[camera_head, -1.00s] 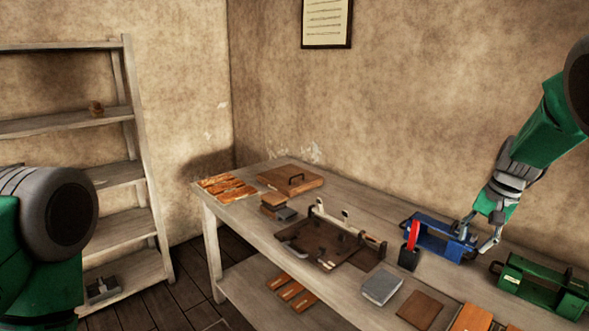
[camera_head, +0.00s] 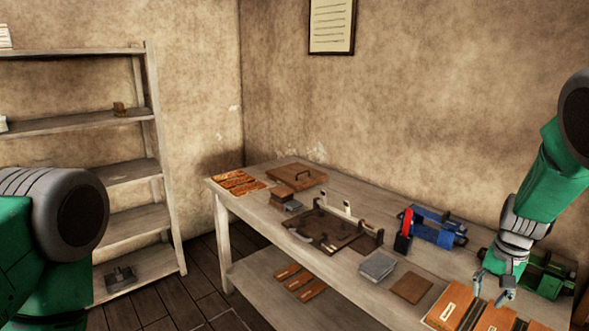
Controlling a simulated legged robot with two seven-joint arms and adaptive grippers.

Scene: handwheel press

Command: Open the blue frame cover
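The blue frame (camera_head: 436,228) stands on the workbench near its back edge, right of a black block with an upright red part (camera_head: 406,222). Its cover is too small to make out clearly, so I cannot tell how far it is open. My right gripper (camera_head: 494,288) is apart from the blue frame, to its right and nearer the front. Its fingers are spread with nothing visible between them. It is in front of the green frame (camera_head: 545,278) and hides part of it. My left arm shows at the left edge, but its gripper is out of view.
The wooden workbench (camera_head: 385,309) also holds a dark tray (camera_head: 326,230), grey plates (camera_head: 377,265), a brown board (camera_head: 411,287) and wooden boards (camera_head: 452,306) below my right gripper. Wooden shelves (camera_head: 120,172) stand at the left. A wall is close behind the bench.

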